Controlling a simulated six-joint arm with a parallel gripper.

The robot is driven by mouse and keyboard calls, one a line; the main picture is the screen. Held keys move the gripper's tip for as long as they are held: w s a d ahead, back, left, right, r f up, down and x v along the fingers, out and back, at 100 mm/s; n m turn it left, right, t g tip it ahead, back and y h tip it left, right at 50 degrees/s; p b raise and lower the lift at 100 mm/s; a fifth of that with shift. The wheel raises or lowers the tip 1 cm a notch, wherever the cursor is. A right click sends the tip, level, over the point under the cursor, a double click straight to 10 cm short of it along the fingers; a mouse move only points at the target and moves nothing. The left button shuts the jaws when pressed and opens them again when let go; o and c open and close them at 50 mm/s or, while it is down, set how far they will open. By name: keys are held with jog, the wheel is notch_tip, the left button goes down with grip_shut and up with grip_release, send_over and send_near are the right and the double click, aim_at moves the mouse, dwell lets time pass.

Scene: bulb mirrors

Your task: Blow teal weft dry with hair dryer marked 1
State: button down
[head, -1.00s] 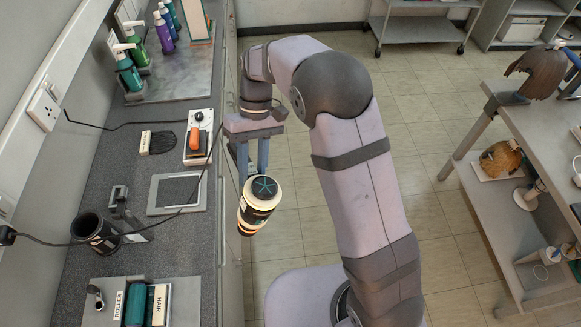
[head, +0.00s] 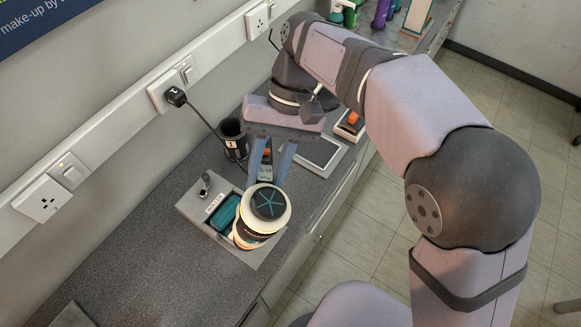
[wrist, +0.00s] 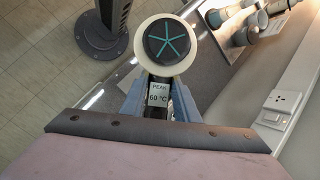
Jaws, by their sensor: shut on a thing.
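My gripper (head: 270,165) is shut on the handle of a hair dryer (head: 262,212), with a round cream and dark body and a teal star on its dark end cap. The dryer hangs above the counter's front part, overlapping a tray in the head view. In the wrist view the dryer (wrist: 168,45) is beyond my fingers (wrist: 158,105), and its handle label reads "PEAK 60 °C". I cannot read a 1 on the dryer.
A tray (head: 192,207) with a teal item stands under the dryer. A dark cup holder (head: 231,140) with a white label stands behind, near a cord from a wall plug (head: 176,96). A flat grey panel (head: 318,156) lies right of it. Open floor lies to the right.

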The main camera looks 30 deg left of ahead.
jog(key=shift+s+a+r+m+y, duration=0.1)
jog(key=shift+s+r+m+y, duration=0.15)
jog(key=shift+m, duration=0.3)
jog(key=shift+s+a+r+m+y, duration=0.15)
jog(key=shift+m+y, duration=0.1)
jog(key=shift+m, duration=0.3)
jog(key=m, duration=0.1)
jog(key=m+y, duration=0.1)
jog(key=shift+s+a+f+m, duration=0.1)
jog(key=shift+s+a+m, duration=0.1)
jog(key=shift+m, duration=0.1)
jog(key=m+y, duration=0.1)
jog(key=m+t+y, duration=0.1)
jog(key=m, duration=0.1)
jog(key=shift+s+a+f, duration=0.1)
jog(key=shift+a, duration=0.25)
jog(key=m, duration=0.1)
jog(key=m+t+y, duration=0.1)
jog(key=m, duration=0.1)
jog(key=shift+a, duration=0.4)
jog(key=shift+w+a+m+t+y, duration=0.1)
jog(key=shift+w+m+t+y, duration=0.15)
jog(key=shift+m, duration=0.4)
jog(key=shift+w+a+m+t+y, duration=0.15)
jog(key=shift+m+y, duration=0.2)
jog(key=shift+m, duration=0.3)
jog(key=shift+d+r, duration=0.1)
jog(key=shift+r, duration=0.1)
